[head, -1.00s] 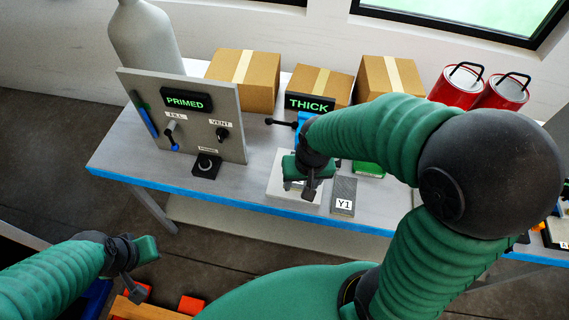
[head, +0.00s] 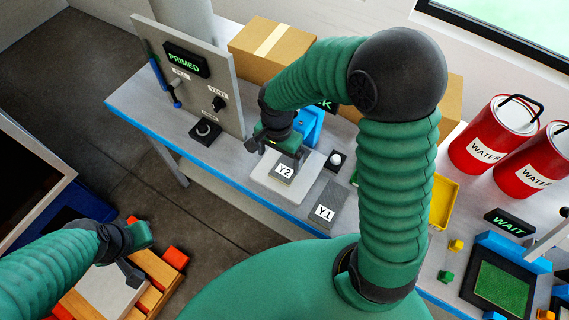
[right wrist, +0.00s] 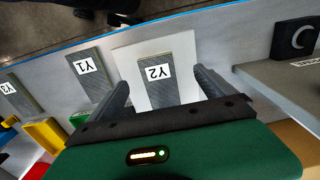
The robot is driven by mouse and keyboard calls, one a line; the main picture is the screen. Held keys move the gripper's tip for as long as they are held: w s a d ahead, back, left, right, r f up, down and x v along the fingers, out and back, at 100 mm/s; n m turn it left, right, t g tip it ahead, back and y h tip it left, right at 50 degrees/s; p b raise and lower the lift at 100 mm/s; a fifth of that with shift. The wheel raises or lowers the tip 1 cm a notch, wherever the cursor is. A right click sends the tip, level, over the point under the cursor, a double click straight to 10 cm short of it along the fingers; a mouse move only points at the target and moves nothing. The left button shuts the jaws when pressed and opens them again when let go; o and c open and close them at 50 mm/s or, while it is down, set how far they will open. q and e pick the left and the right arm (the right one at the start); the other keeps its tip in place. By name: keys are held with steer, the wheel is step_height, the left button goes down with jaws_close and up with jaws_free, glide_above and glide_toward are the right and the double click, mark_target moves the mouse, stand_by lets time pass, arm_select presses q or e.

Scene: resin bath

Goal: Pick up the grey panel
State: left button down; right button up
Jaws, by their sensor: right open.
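Several flat grey panels lie on the bench. The panel labelled Y2 (head: 285,170) lies on a white plate (head: 262,184); it also shows in the right wrist view (right wrist: 157,92). The panel labelled Y1 (head: 325,203) lies to its right, and another panel (right wrist: 20,97) shows at the left of the right wrist view. My right gripper (head: 275,148) is open over the far end of Y2; in the right wrist view its two fingers (right wrist: 160,80) stand on either side of Y2, apart from it. My left gripper (head: 138,258) is at lower left, away from the bench; its finger gap is unclear.
A grey upright board (head: 205,85) with a PRIMED display and knobs stands left of the plate. Cardboard boxes (head: 268,52) stand behind. A yellow tray (head: 443,203) and red WATER cans (head: 492,135) are at right. Wooden slats (head: 155,272) lie below my left gripper.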

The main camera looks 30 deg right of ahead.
mark_target(285, 169)
steer(key=d+f, duration=0.2)
steer(key=f, duration=0.1)
steer(key=d+f, duration=0.2)
steer(key=shift+f, duration=0.2)
steer(key=f, duration=0.1)
steer(key=a+f, duration=0.1)
steer(key=f, duration=0.1)
steer(key=shift+w+a, duration=0.2)
steer(key=shift+a, duration=0.1)
steer(key=shift+w+a+f, duration=0.15)
steer(key=shift+w, duration=0.15)
steer(key=shift+s+d, duration=0.2)
steer(key=shift+d, duration=0.25)
steer(key=c, duration=0.5)
steer(key=shift+d, duration=0.2)
steer(key=c, duration=0.5)
arm_select(q)
steer(key=shift+d+r, duration=0.25)
steer(key=shift+d, duration=0.7)
arm_select(e)
steer(key=shift+a, duration=0.45)
steer(key=c, duration=0.7)
